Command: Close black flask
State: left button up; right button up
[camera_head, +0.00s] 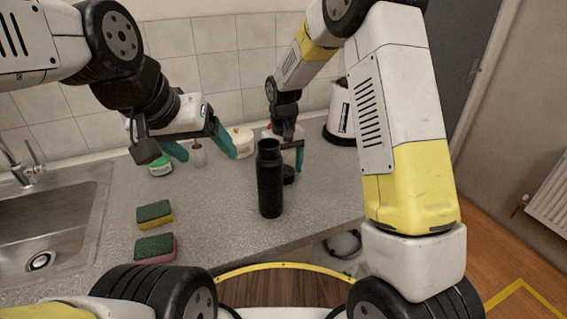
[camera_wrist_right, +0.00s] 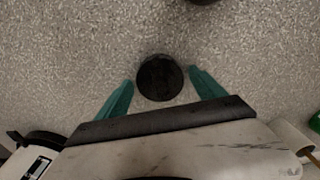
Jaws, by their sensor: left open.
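The black flask (camera_head: 269,180) stands upright on the grey counter, its top open. A round black cap (camera_head: 289,174) lies on the counter just behind and to the right of the flask, partly hidden by it. In the right wrist view the cap (camera_wrist_right: 160,78) sits between the teal fingers of my right gripper (camera_wrist_right: 161,80), with small gaps on both sides. The right gripper (camera_head: 287,160) is open above the cap; one finger is mostly hidden in the head view. The flask's edge (camera_wrist_right: 203,1) shows at the top of the wrist view. My left gripper (camera_head: 208,150) is open and empty, left of the flask.
Two sponges (camera_head: 154,213) (camera_head: 155,248) lie on the left, beside the metal sink (camera_head: 50,220). A green-labelled jar (camera_head: 160,165), a small grey container (camera_head: 197,155) and a white tub (camera_head: 242,142) stand behind. A white appliance (camera_head: 340,115) stands back right.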

jog(key=c, duration=1.1)
jog(key=shift+r, duration=0.1)
notch_tip(320, 180, up, 10)
